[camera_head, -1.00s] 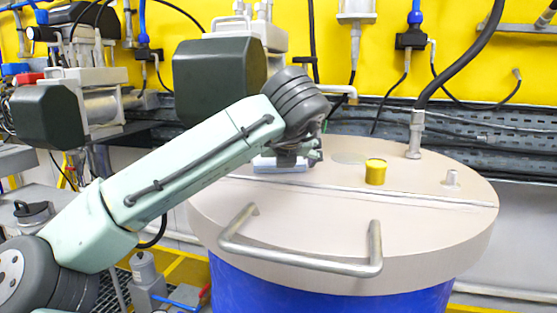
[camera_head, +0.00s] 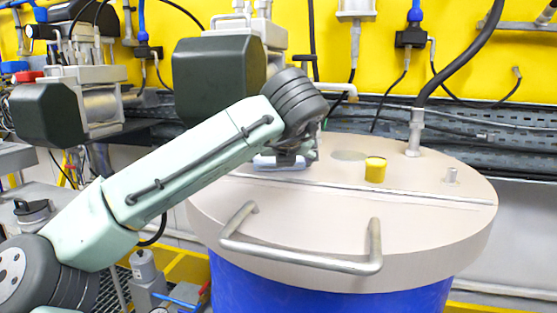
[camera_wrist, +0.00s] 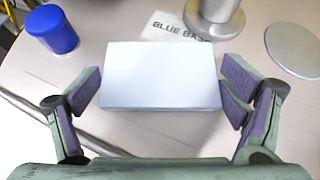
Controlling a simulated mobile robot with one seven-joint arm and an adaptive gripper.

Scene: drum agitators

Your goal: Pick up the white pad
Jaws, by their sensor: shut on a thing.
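The white pad (camera_wrist: 160,76) is a flat, pale rectangular block. In the wrist view it lies between my two fingers, with its long side across them. My gripper (camera_wrist: 163,88) is shut on the pad by its two short ends. In the head view the pad (camera_head: 279,163) shows as a light strip under my gripper (camera_head: 294,158), at the back left of the drum lid. The wrist hides part of it there. I cannot tell whether a gap lies between the pad and the lid.
The beige drum lid (camera_head: 330,215) carries a yellow cap (camera_head: 375,171), a hose fitting (camera_head: 414,135) and a front handle (camera_head: 300,260). In the wrist view a blue cap (camera_wrist: 53,30), a metal post (camera_wrist: 214,18), a printed label (camera_wrist: 178,27) and a round disc (camera_wrist: 294,50) surround the pad.

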